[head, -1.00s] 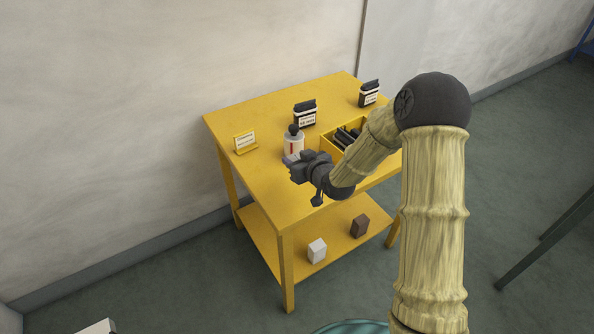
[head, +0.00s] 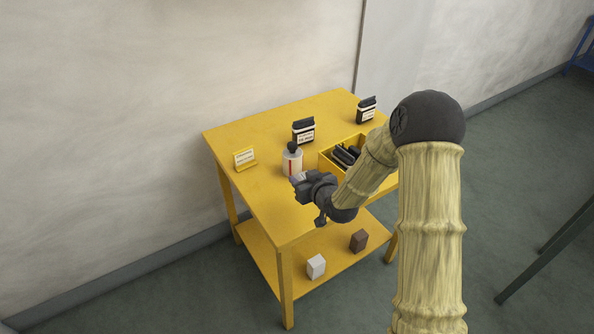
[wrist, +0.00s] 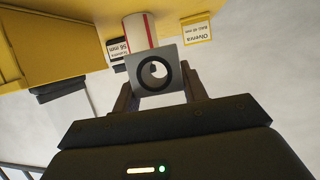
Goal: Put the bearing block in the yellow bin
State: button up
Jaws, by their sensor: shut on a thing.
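The bearing block (wrist: 154,73) is a grey square block with a round, dark-ringed bore. In the wrist view it sits between the two fingers of my gripper (wrist: 160,88), which is shut on it. In the head view my gripper (head: 300,184) is over the front part of the yellow table, and only a small pale bit of the block shows at its tips. The yellow bin (head: 327,163) stands on the table to the right of my gripper, with several dark items in it. My forearm hides part of the bin. It also shows in the wrist view (wrist: 60,50).
A white bottle with a red stripe and dark cap (head: 292,163) stands just behind my gripper. Two dark labelled boxes (head: 303,131) (head: 366,110) stand farther back. A yellow sign (head: 245,159) is at the left. The lower shelf holds a white block (head: 316,267) and a brown block (head: 358,241).

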jog(key=s+d+f+m+h+p, duration=0.1)
jog(key=d, duration=0.1)
jog(key=s+d+f+m+h+p, duration=0.1)
jog(key=d, duration=0.2)
jog(key=s+d+f+m+t+h+p, duration=0.1)
jog(key=s+d+f+p, duration=0.1)
jog(key=d, duration=0.1)
jog(key=s+d+f+m+h+p, duration=0.2)
jog(key=s+d+h+p, duration=0.1)
jog(key=s+d, duration=0.3)
jog(key=shift+d+f+m+t, duration=0.15)
jog(key=shift+d+m+t, duration=0.15)
jog(key=shift+d, duration=0.55)
jog(key=shift+w, duration=0.1)
